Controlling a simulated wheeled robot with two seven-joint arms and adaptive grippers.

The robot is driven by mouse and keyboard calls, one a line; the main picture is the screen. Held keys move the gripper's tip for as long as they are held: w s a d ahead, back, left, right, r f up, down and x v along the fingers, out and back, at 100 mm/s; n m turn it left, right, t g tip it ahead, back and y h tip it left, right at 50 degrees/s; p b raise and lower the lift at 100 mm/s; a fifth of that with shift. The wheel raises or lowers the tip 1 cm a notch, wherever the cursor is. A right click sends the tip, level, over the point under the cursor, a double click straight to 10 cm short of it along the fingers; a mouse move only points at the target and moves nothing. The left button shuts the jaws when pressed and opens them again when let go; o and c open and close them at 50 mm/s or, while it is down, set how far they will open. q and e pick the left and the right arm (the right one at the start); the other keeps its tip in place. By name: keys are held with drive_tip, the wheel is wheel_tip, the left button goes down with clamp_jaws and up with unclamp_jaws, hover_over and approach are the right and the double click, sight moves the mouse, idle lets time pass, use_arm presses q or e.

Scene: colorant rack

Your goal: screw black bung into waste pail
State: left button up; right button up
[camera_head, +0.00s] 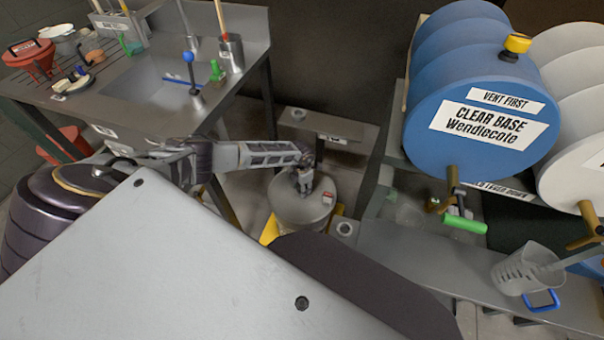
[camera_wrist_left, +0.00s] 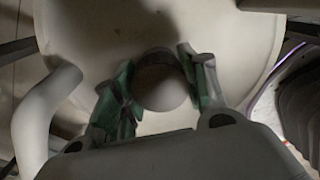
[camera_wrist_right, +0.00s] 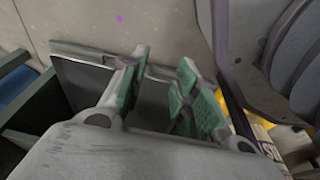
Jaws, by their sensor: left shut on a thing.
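The waste pail appears to be the pale round drum (camera_head: 320,213) in the middle of the head view, standing on something yellow. Its pale lid (camera_wrist_left: 215,20) fills much of the left wrist view. My left gripper (camera_head: 304,185) reaches down onto this lid. In the left wrist view its green-padded fingers (camera_wrist_left: 155,80) are on both sides of a round, grey-looking piece (camera_wrist_left: 162,88), likely the bung, at the lid. How deep it sits cannot be told. My right gripper (camera_wrist_right: 164,65) is open with nothing between its fingers; it is not identifiable in the head view.
A sink bench (camera_head: 140,105) with tools stands at the left. A blue drum (camera_head: 470,110) and white drums lie on the rack at the right, above a shelf (camera_head: 400,262) with a clear jug (camera_head: 520,270). A bare panel (camera_wrist_right: 80,75) is close to my right gripper.

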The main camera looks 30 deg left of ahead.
use_arm(q)
drive_tip(key=shift+m+b, duration=0.65)
drive_tip(key=shift+m, duration=0.75)
drive_tip(key=shift+m+b, duration=0.65)
drive_tip(key=shift+m, duration=0.85)
drive_tip(key=shift+m+b, duration=0.6)
drive_tip(key=shift+m, duration=0.7)
drive_tip(key=shift+m+b, duration=0.55)
drive_tip(key=shift+m, duration=0.75)
drive_tip(key=shift+m+b, duration=0.3)
drive_tip(key=shift+m, duration=0.4)
drive_tip(key=shift+m+b, duration=0.3)
drive_tip(key=shift+m, duration=0.4)
use_arm(e)
drive_tip(key=w+a+r, duration=0.1)
drive_tip(key=a+r, duration=0.1)
drive_tip(key=r, duration=0.6)
drive_tip(key=w+a+r, duration=0.2)
drive_tip(key=a+r, duration=0.1)
drive_tip(key=r, duration=0.4)
drive_tip(key=shift+w+r+g+y, duration=0.15)
drive_tip(key=shift+r+g+y, duration=0.15)
drive_tip(key=shift+r+y, duration=0.1)
use_arm(q)
drive_tip(key=o, duration=1)
drive_tip(key=shift+c, duration=0.2)
